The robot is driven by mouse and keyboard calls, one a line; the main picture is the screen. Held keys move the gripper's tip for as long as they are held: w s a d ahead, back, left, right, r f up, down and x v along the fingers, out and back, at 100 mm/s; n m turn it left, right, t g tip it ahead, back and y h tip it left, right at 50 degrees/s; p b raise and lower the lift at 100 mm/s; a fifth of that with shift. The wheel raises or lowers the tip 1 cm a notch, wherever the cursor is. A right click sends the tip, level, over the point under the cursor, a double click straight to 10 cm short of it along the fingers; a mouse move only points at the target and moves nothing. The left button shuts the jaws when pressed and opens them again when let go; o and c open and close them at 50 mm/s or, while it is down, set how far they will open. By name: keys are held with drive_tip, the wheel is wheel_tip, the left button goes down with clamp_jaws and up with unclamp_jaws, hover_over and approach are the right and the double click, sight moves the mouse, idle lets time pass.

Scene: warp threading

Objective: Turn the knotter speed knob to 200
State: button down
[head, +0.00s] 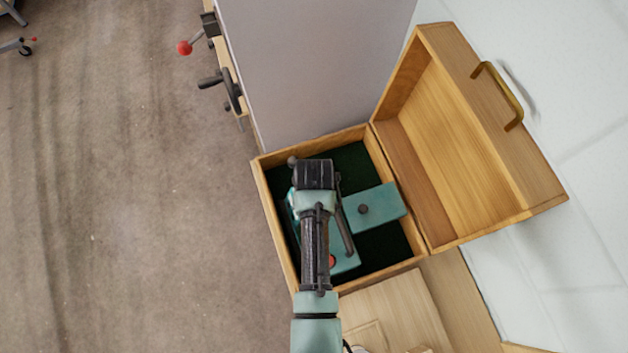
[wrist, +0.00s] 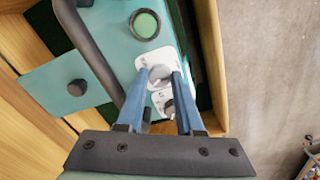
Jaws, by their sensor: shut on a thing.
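A teal knotter machine (head: 347,264) sits in an open wooden box lined with dark green. In the wrist view its top (wrist: 118,33) carries two dials on white plates. My gripper (wrist: 159,73) points down at this panel, and its two blue fingers are shut on the grey knob (wrist: 158,76) of the upper dial. A second, darker knob (wrist: 169,106) lies just below it, between the fingers further back. The dial markings are too small to read, so the knob's setting cannot be told. In the head view my arm hides the dials and the fingertips.
A round green button (wrist: 145,24) is above the dials, and a dark bar handle (wrist: 88,48) runs along the left. A teal plate with a dark knob (head: 363,209) lies beside the machine. The box's lid (head: 470,130) stands open at the right. Box walls surround the machine closely.

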drive_tip(key=shift+r+n+p, duration=0.1)
drive_tip(key=shift+n+p, duration=0.5)
drive_tip(key=shift+n, duration=1.2)
drive_tip(key=shift+w, duration=0.1)
drive_tip(key=c, duration=0.5)
unclamp_jaws()
drive_tip(key=shift+c, duration=0.2)
drive_tip(key=shift+d, duration=0.1)
